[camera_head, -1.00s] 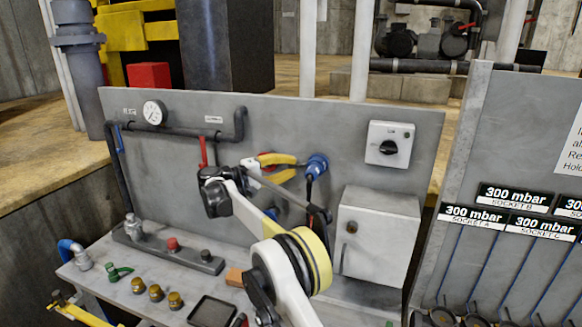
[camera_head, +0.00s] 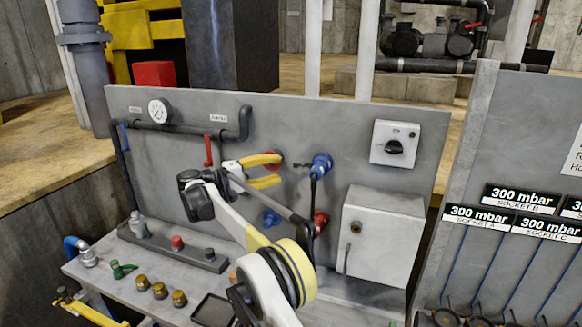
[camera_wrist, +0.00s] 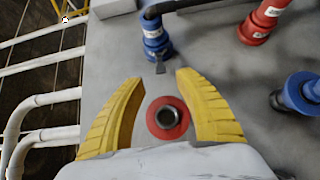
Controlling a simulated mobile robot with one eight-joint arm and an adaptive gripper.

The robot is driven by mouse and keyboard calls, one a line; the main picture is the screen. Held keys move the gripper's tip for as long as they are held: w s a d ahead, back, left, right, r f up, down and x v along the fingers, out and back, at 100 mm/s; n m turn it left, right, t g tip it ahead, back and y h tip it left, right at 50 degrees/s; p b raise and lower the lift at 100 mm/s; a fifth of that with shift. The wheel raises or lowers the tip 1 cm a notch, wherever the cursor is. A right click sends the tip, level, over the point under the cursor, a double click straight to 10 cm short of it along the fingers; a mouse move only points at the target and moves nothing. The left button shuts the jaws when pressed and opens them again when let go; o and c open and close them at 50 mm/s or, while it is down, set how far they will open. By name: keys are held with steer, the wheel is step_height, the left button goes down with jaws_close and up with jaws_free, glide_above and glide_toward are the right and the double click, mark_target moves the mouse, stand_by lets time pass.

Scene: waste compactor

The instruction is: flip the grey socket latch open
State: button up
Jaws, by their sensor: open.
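A small dark grey latch tab (camera_wrist: 160,67) sticks out from the foot of a blue plug (camera_wrist: 155,38) in the wrist view. In the head view this blue plug (camera_head: 320,165) is on the upright grey panel, with the small tab (camera_head: 299,165) at its left. My gripper (camera_head: 279,168) is open and empty left of the plug. In the wrist view, its yellow fingers (camera_wrist: 160,78) straddle a red-ringed round socket (camera_wrist: 167,118), and the tab lies just past the fingertips, apart from them. I cannot tell whether the latch is open or shut.
A red plug (camera_wrist: 262,20) and another blue connector (camera_wrist: 300,92) are nearby on the panel (camera_head: 400,115). A black cable hangs from the blue plug. A white box (camera_head: 378,240) and a rotary switch (camera_head: 395,143) are to the right, a red-handled valve (camera_head: 208,150) to the left.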

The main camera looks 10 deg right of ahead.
steer(key=v, duration=0.5)
steer(key=shift+a, duration=0.1)
